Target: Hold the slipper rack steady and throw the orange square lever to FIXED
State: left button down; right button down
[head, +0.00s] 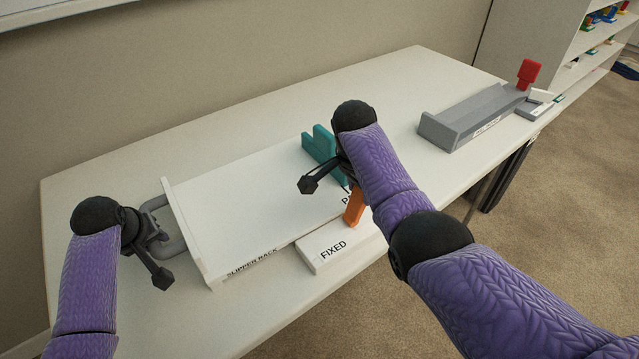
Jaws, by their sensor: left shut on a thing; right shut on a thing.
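The slipper rack (250,200) is a long white unit with a raised end plate, labelled SLIPPER RACK on its front edge, lying on the table. A grey loop handle (170,243) sticks out of its left end. My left gripper (158,238) is shut on that handle. The orange lever (354,207) stands by the rack's front right side, at the right part of a white base (318,258) marked FIXED on its left part. My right gripper (338,180) is at the lever's top and shut on it; the hand and forearm hide the grip and part of the other label.
A teal bracket (318,147) stands behind my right gripper. A grey tray-like unit (468,122) with a red lever (529,73) sits at the table's right end. The table (110,185) is bare behind the rack. A shelf (575,55) stands beyond.

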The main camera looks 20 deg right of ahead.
aim_at(354, 204)
jog(key=a+h, duration=0.1)
jog(key=h, duration=0.1)
jog(key=s+a+t+h, duration=0.1)
jog(key=a+h, duration=0.1)
jog(key=shift+s+f+t, duration=0.1)
jog(key=shift+t, duration=0.2)
jog(key=shift+s+a+f+t+h, duration=0.15)
jog(key=shift+a+f+t+h, duration=0.1)
jog(key=shift+a+h, duration=0.4)
jog(key=shift+s+a+f+t+h, duration=0.1)
jog(key=shift+s+a+t+h, duration=0.15)
jog(key=shift+h, duration=0.7)
jog(key=shift+s+a+f+t+h, duration=0.1)
jog(key=shift+a+f+t+h, duration=0.1)
jog(key=shift+a+h, duration=0.5)
jog(key=shift+d, duration=0.1)
jog(key=shift+c, duration=1)
grip_release()
jog(key=v, duration=1.2)
jog(key=shift+f, duration=0.1)
